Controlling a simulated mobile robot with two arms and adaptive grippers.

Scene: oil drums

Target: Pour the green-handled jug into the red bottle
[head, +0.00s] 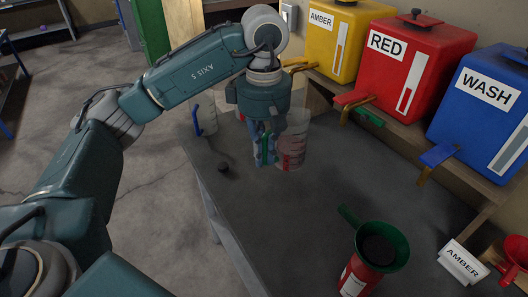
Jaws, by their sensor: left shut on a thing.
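A clear jug (293,145) with red markings is upright at the back of the dark worktop. My left gripper (265,153) is on its left side, shut on its handle, which shows as green between the fingers. I cannot tell whether the jug's base touches the worktop. The red bottle (354,279) stands at the front of the worktop, right of and nearer than the jug. A dark green funnel (381,245) sits in its top and hides its mouth. The bottle's base is cut off by the picture edge. My right gripper is not in view.
A blue-handled jug (204,113) stands behind and left of the gripper. A small black cap (223,167) lies near the left edge. Yellow (335,45), red (415,60) and blue (485,110) drums with taps line the back. An AMBER card (463,262) and red funnel (515,252) stand right.

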